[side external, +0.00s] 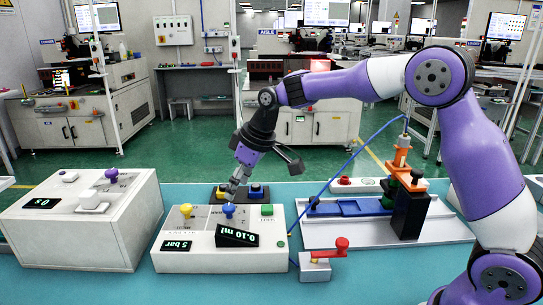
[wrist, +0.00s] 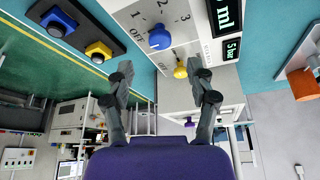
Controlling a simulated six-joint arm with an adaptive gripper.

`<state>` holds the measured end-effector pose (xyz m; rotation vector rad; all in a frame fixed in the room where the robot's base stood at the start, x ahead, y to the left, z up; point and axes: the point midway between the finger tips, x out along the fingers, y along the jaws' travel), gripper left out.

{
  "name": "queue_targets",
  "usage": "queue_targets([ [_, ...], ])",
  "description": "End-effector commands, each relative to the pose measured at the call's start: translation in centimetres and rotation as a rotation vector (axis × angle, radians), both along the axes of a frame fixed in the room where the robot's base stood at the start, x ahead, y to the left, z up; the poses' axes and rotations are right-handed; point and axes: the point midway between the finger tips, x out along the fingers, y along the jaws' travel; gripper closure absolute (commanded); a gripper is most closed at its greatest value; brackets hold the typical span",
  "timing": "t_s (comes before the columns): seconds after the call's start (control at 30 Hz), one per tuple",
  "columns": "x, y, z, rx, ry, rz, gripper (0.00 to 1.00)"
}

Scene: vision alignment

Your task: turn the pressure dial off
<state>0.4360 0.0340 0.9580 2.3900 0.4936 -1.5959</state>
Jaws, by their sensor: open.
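A white control box (side external: 205,262) stands on the teal table in front of my arm. It carries a yellow dial (side external: 186,210) on the left, near a display reading 5 bar (side external: 177,246), and a blue dial (side external: 228,210) beside a display reading 0.10 ml (side external: 237,236). In the wrist view the yellow dial (wrist: 180,70) shows between the finger lines, nearer the right finger, and the blue dial (wrist: 159,38) lies above it, by OFF and number marks. My gripper (wrist: 161,76) is open and empty.
A larger white box (side external: 85,235) with a purple knob (side external: 111,174) stands left. Yellow (side external: 221,192) and blue (side external: 257,191) push buttons sit behind the control box. A red-handled valve (side external: 341,246) and a fixture with an orange clamp (side external: 400,155) stand right.

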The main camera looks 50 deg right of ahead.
Motion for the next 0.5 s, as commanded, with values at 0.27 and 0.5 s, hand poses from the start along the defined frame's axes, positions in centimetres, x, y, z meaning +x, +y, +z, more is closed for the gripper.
queue_targets([
  [0.27,-1.8,-0.8,4.9,0.001,-0.003,-0.001,0.35],
  [0.5,-2.2,-1.0,5.8,0.0,0.0,-0.001,0.35],
])
